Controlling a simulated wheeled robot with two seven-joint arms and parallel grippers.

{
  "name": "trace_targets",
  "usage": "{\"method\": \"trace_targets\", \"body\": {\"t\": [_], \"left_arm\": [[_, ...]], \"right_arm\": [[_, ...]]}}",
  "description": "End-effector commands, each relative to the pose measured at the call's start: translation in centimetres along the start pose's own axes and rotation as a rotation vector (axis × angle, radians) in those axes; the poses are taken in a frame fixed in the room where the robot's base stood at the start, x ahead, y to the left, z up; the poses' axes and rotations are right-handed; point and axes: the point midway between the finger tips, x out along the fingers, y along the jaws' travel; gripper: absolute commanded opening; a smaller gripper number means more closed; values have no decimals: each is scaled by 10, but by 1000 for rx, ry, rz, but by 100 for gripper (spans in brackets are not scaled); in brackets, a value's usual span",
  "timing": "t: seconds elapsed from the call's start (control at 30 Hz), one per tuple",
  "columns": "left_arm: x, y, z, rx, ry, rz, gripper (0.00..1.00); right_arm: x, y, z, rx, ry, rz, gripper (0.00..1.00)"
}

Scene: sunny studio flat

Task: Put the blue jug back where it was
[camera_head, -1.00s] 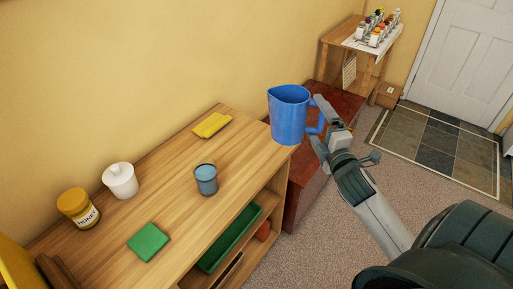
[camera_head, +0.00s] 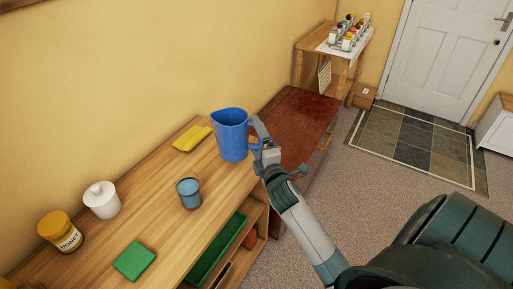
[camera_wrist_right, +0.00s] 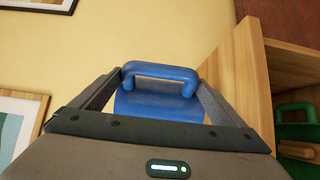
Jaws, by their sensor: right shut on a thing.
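The blue jug (camera_head: 231,136) is upright at the right end of the wooden shelf unit's top (camera_head: 158,192), its handle turned to the right. I cannot tell whether its base touches the wood. My right gripper (camera_head: 259,140) is shut on the jug's handle. In the right wrist view the jug's handle (camera_wrist_right: 160,70) lies between the two fingers, with the jug's blue body (camera_wrist_right: 155,103) behind it. My left gripper does not show.
A green tray (camera_head: 217,249) sits on the shelf below. A reddish-brown chest (camera_head: 293,125) stands beyond.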

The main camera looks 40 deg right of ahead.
Motion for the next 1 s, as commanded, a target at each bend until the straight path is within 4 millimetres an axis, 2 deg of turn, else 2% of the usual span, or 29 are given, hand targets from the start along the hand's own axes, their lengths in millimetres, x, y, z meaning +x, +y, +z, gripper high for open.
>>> {"method": "trace_targets", "body": {"t": [0.37,0.73,1.0], "left_arm": [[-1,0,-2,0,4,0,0],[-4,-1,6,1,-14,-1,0],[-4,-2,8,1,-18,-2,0]], "right_arm": [[1,2,-1,0,1,7,31],[1,-32,-1,1,0,5,31],[1,-37,-1,0,2,7,31]]}}
